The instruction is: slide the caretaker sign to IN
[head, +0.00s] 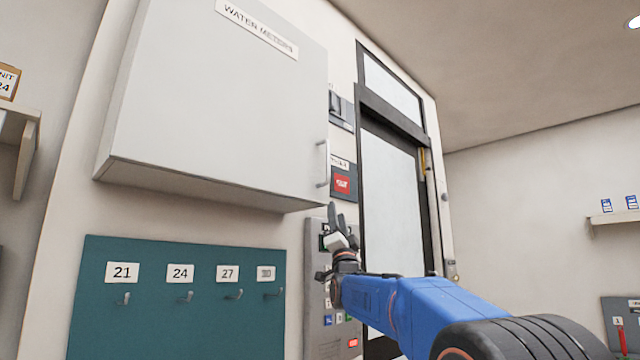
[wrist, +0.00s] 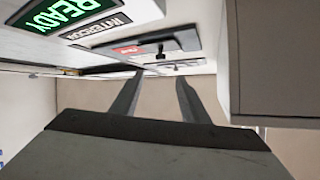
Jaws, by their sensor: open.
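A dark plate with a red face (head: 342,183), which looks like the caretaker sign, is on the wall between the grey cabinet and the door. Its lettering is too small to read. In the wrist view, a grey plate with a red patch (wrist: 130,50) and a black knob (wrist: 160,53) shows beyond the fingers; it appears to be the same sign. My gripper (head: 336,214) is just below the sign in the head view, fingers pointing up. In the wrist view my gripper (wrist: 158,78) is open and empty, its fingertips apart from the knob.
The water meters cabinet (head: 225,100) juts out left of the sign, with a handle (head: 323,163); it also shows close on the right in the wrist view (wrist: 285,60). The intercom panel (head: 318,280) is below. A glazed door (head: 390,200) stands right. A key board (head: 150,320) hangs lower left.

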